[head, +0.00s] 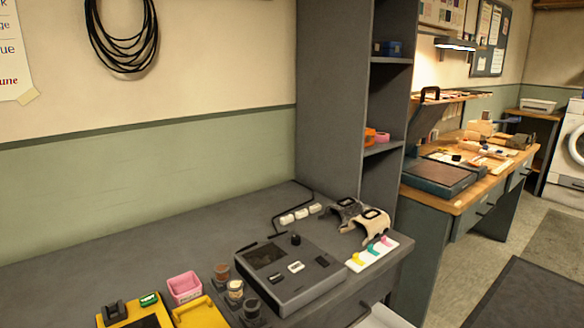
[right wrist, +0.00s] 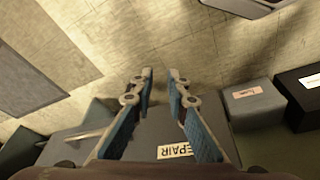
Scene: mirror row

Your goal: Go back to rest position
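My right gripper (right wrist: 161,78) shows in the right wrist view. Its two blue-padded fingers point up the picture with a gap between the tips. Nothing is between them, and tiled floor (right wrist: 190,45) shows beyond. Neither of my grippers shows in the head view, and my left gripper is in no view.
The grey bench (head: 75,245) bears a grey device (head: 290,272), a pink bin (head: 185,287) and yellow equipment (head: 135,313). In the right wrist view, a "REPAIR" label (right wrist: 174,152) and a grey box (right wrist: 253,104) lie near the fingers.

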